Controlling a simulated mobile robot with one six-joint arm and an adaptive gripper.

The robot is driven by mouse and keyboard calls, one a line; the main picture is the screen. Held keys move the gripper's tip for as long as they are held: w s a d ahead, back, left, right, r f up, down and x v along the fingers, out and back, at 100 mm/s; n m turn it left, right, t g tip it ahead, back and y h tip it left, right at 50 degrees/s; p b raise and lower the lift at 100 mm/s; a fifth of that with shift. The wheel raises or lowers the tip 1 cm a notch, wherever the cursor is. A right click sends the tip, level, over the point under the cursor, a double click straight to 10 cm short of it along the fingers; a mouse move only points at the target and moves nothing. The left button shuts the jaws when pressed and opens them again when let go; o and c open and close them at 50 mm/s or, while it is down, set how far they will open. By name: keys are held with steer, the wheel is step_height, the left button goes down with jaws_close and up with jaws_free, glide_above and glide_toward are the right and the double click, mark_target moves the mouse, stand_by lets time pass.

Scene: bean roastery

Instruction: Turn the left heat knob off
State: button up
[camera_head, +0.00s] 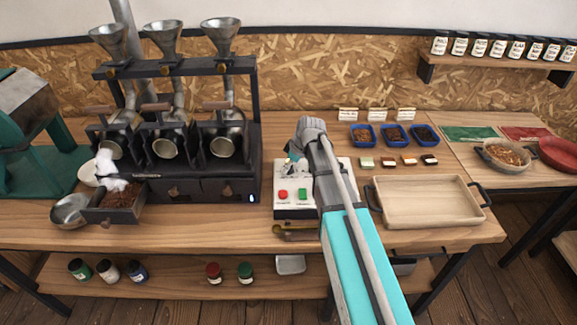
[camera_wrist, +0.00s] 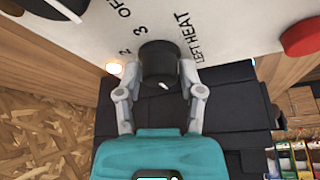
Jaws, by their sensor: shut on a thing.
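The left heat knob (camera_wrist: 158,64) is a black round knob on a white panel (camera_wrist: 100,30), next to the printed words LEFT HEAT. Marks reading 2, 3 and OFF are printed around it. A short white line shows on the knob, but I cannot tell which mark it points to. My gripper (camera_wrist: 156,78) is shut on the knob, with one grey finger on each side. In the head view the white control box (camera_head: 292,213) stands on the bench with a red button (camera_head: 283,195) and a green button (camera_head: 302,194). My arm hides part of the box there.
A black roaster (camera_head: 215,188) with several funnels stands left of the box. A wooden tray (camera_head: 425,222) and blue bowls (camera_head: 363,143) are to the right. A brass scoop (camera_head: 292,231) lies at the box's front edge. A small light (camera_wrist: 113,68) glows beside the knob.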

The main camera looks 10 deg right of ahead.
steer(key=shift+s, duration=0.1)
stand_by(0.3)
steer(key=o, duration=1.2)
steer(key=shift+m, duration=0.3)
steer(key=shift+m+t+h, duration=0.35)
steer(key=shift+m+t, duration=0.05)
steer(key=shift+m, duration=0.85)
steer(key=shift+m+t+h, duration=0.35)
steer(key=shift+m+t, duration=0.05)
steer(key=shift+m, duration=0.85)
steer(key=shift+m+t+h, duration=0.2)
steer(key=shift+m+h, duration=0.45)
steer(key=shift+m, duration=0.95)
steer(key=shift+m+t+h, duration=0.2)
steer(key=shift+m+h, duration=0.45)
steer(key=shift+m, duration=0.95)
steer(key=p+v, duration=1.3)
steer(key=v, duration=0.1)
steer(key=s+d+g+p, duration=0.1)
steer(key=s+d, duration=0.1)
steer(key=s, duration=0.3)
steer(key=s+d+r+g+p, duration=0.1)
steer(key=s+d+g, duration=0.1)
steer(key=s, duration=0.3)
steer(key=s+d+g+p, duration=0.1)
steer(key=s+d, duration=0.1)
steer(key=s, duration=0.4)
steer(key=shift+d+r+g, duration=0.3)
steer(key=shift+d+r, duration=0.05)
